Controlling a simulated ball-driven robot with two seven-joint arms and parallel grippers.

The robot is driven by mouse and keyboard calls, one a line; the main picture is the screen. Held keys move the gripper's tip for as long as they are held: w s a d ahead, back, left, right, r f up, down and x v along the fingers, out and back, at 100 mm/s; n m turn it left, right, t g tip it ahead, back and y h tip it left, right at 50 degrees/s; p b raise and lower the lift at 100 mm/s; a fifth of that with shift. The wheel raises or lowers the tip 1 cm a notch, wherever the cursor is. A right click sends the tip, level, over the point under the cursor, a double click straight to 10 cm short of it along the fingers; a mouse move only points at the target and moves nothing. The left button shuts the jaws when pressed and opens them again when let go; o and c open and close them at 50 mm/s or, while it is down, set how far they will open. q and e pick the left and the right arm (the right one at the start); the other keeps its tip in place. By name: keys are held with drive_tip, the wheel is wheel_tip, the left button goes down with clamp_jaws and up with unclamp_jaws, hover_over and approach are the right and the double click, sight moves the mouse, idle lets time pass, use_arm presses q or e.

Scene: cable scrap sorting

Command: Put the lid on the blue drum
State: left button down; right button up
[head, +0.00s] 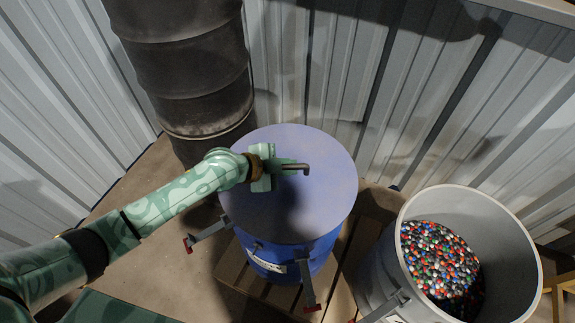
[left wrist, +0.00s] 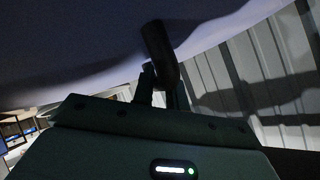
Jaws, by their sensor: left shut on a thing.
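The blue drum (head: 283,260) stands on a wooden pallet. The flat, round, bluish-purple lid (head: 318,198) covers its top in the head view; I cannot tell whether it is fully seated. My left gripper (head: 290,168) is over the lid, shut on a dark bent handle (head: 304,167) at about its middle. In the left wrist view the handle (left wrist: 157,50) stands between the fingers, with the lid's surface (left wrist: 80,60) behind it. Open clamp levers with red tips (head: 188,244) stick out from the drum's side. My right gripper is not in view.
A dark, rusty drum (head: 190,75) stands behind on the left. Corrugated metal walls (head: 330,70) close off the back. The pallet (head: 235,275) shows around the blue drum.

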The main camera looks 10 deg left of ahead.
use_arm(q)
drive_tip(key=shift+r, duration=0.1)
idle(0.3)
drive_tip(key=c, duration=1.3)
unclamp_jaws()
drive_tip(key=shift+c, duration=0.2)
drive_tip(key=p+v, duration=0.4)
drive_tip(key=v, duration=1.2)
drive_tip(key=shift+s+a+p, duration=0.1)
drive_tip(key=shift+s+p, duration=0.05)
drive_tip(key=shift+p, duration=0.2)
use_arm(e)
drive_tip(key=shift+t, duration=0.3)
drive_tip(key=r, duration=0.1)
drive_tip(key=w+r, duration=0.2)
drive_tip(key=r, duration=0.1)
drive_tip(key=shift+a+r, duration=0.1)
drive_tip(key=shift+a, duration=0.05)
